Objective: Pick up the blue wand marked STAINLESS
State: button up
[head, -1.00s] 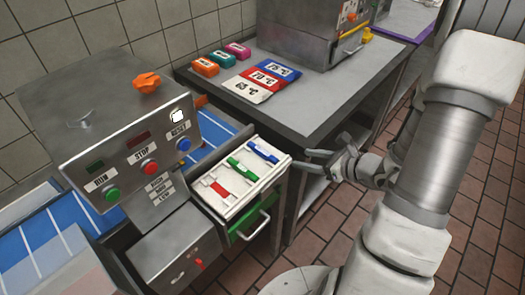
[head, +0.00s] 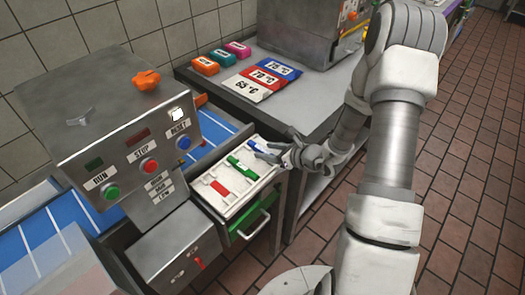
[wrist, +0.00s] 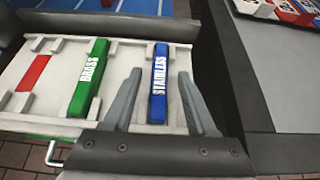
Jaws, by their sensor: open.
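The blue wand marked STAINLESS (wrist: 158,85) lies in the rightmost slot of a white tray (wrist: 120,70) in the wrist view. In the head view a small part of the blue wand (head: 256,147) shows beside my gripper, which hides the rest. My gripper (wrist: 158,82) is open and empty, its fingers on either side of the blue wand's near half in the picture. The wrist view does not show whether the fingers are down at its height.
The tray sits in an open drawer with a green front (head: 246,228) and a metal handle. A steel machine (head: 130,120) with buttons stands to the left. A grey counter (head: 310,115) with colored cards and blocks is close on the right.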

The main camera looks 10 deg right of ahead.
jog(key=shift+w+a+f, duration=0.15)
jog(key=shift+w+a, duration=0.05)
jog(key=shift+w, duration=0.05)
grip_shut()
dwell(0.4)
